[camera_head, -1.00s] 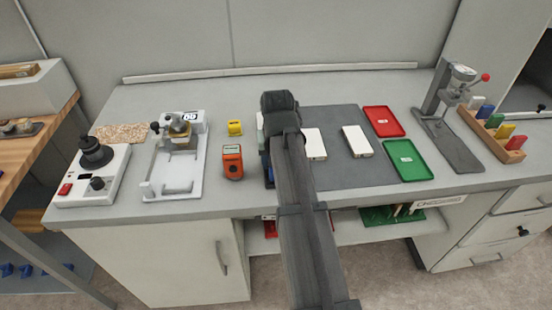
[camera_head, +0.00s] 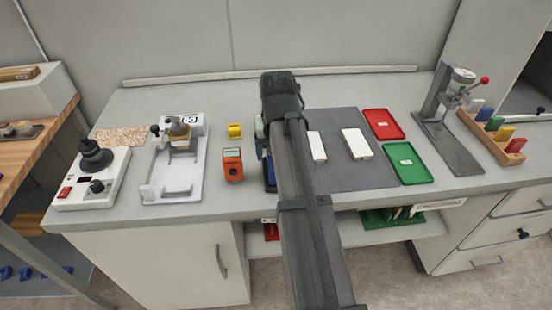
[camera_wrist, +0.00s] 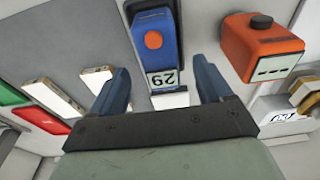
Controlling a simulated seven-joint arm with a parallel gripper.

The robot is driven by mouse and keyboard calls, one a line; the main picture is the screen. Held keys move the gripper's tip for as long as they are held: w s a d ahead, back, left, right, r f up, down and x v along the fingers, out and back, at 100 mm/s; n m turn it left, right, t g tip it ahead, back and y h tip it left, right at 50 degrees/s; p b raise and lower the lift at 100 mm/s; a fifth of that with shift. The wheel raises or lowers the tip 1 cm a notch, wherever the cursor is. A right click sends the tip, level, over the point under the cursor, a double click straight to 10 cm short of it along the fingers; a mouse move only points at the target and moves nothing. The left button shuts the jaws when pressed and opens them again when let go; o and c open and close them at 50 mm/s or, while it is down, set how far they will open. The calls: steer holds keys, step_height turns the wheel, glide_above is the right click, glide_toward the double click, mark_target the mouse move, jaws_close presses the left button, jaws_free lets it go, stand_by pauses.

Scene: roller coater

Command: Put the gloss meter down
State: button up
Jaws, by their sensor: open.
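A blue meter (camera_wrist: 155,42) with an orange round button and a two-digit display lies just ahead of my gripper in the wrist view, its display end toward the gap between the fingers. I take it to be the gloss meter. In the head view only a blue strip of it (camera_head: 269,172) shows left of my arm, on the bench. My gripper (camera_wrist: 161,72) is open, with one blue-grey finger on each side of the meter's display end and visible gaps to both. A small white block (camera_wrist: 170,98) shows between the fingers. My arm hides the gripper in the head view.
An orange device (camera_head: 232,164) and a yellow block (camera_head: 235,130) stand left of the meter. White panels (camera_head: 357,143) lie on a dark grey mat (camera_head: 365,178) to the right, beside red (camera_head: 383,123) and green (camera_head: 408,163) trays. A white-based coater (camera_head: 172,180) stands further left.

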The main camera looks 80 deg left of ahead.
step_height(320, 180, up, 7)
steer(key=d, duration=0.1)
steer(key=shift+f, duration=0.2)
steer(key=w+d+f+m+g+h, duration=0.15)
steer(key=w+d+f+m, duration=0.55)
steer(key=w+d+f, duration=1.25)
steer(key=w+d+f+m+g, duration=0.2)
steer(key=w+d+f+m, duration=0.5)
steer(key=w+d+f, duration=1.25)
steer(key=s+d+f+m+g, duration=0.1)
steer(key=s+d+f, duration=0.1)
steer(key=d+f, duration=0.75)
steer(key=s+d+f+m, duration=0.1)
steer(key=s+d+f, duration=0.1)
steer(key=d+f, duration=0.75)
steer(key=s+d+f+m+g, duration=0.1)
steer(key=s+d+f, duration=0.1)
steer(key=s+d, duration=0.4)
steer(key=s+d+f+m+g, duration=0.1)
steer(key=s+d+f, duration=0.2)
steer(key=s+d, duration=0.3)
steer(key=d, duration=0.5)
steer(key=shift+f, duration=0.35)
